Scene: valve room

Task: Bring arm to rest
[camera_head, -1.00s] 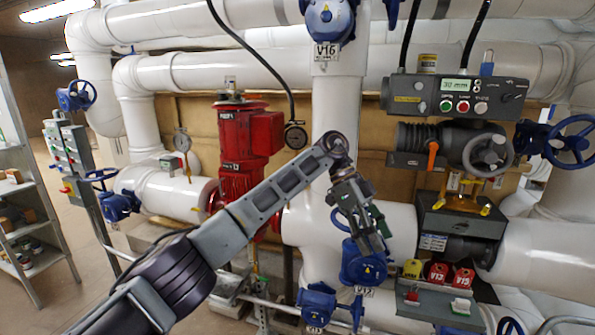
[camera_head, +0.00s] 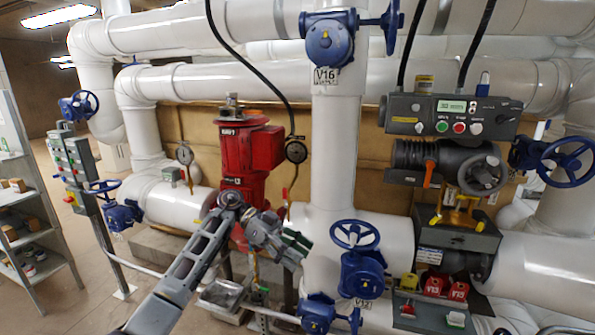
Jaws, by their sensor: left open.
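My left arm comes in from the bottom left and rises to a wrist joint in front of the red pump. My left gripper (camera_head: 297,246) hangs to the right of that joint, pointing right and down. It is open and holds nothing that I can see. It is in front of the white vertical pipe (camera_head: 334,150), left of the blue valve V12 (camera_head: 361,273); I cannot tell the exact gap. My right gripper does not show.
The red pump (camera_head: 250,150) stands behind my wrist. Blue valve V16 (camera_head: 329,43) is above. A grey control box (camera_head: 453,115) and actuator (camera_head: 445,165) are at right. Red and yellow tags (camera_head: 434,286) sit below. A shelf (camera_head: 35,235) stands at left, with open floor beside it.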

